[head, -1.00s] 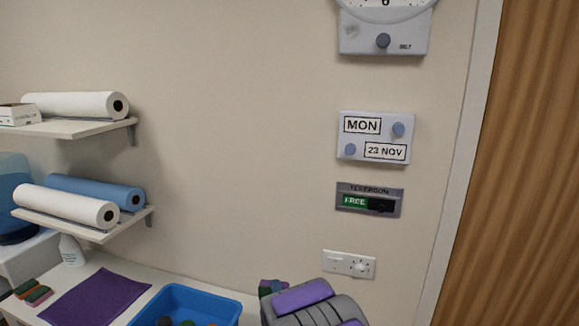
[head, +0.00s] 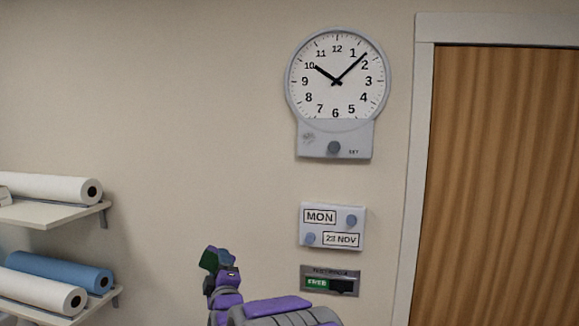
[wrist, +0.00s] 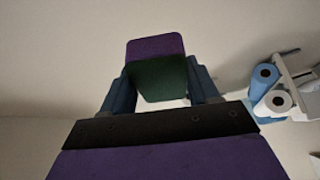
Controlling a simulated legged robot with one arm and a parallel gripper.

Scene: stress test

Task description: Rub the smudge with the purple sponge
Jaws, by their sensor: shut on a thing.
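The smudge (head: 308,137) is a small grey scribble on the left of the grey panel (head: 352,139) under the clock. In the wrist view my gripper (wrist: 160,80) is shut on the purple sponge (wrist: 155,47), which has a dark green pad facing the camera. In the head view my gripper (head: 226,275) points up, with the sponge (head: 210,258) at its tip, its green side showing. The sponge is below and left of the smudge, clear of the panel.
A round clock face (head: 337,80) and a knob (head: 334,148) are close to the smudge. Below are a day-and-date board (head: 331,241) and a FREE slider sign (head: 330,281). Shelves with rolls (head: 50,277) are at left, a wooden door (head: 505,180) at right. The wall between is bare.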

